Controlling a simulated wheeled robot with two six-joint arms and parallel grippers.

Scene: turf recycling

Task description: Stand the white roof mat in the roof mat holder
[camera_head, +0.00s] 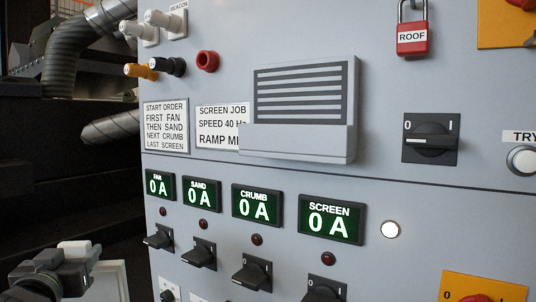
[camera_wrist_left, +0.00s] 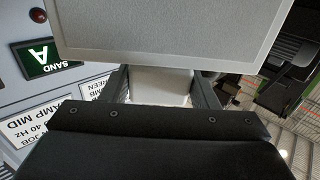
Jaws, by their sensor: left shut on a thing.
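My left gripper (camera_wrist_left: 160,92) is shut on a white tab below a broad pale grey-white plate, which I take to be the white roof mat (camera_wrist_left: 165,30). The plate spans the top of the left wrist view and its upper part is cut off. In the head view my left gripper (camera_head: 72,262) is low at the left, in front of the control cabinet's left edge. A pale panel (camera_head: 108,282) beside it is probably the same mat, mostly cut off by the frame. No roof mat holder can be told for sure. My right gripper is out of view.
The grey cabinet carries a louvred box (camera_head: 302,110) that juts out, a red ROOF padlock (camera_head: 411,38), several knobs and the SCREEN display (camera_head: 331,219). Ribbed ducts (camera_head: 78,50) run at the left. In the left wrist view a black object (camera_wrist_left: 290,65) is at the right.

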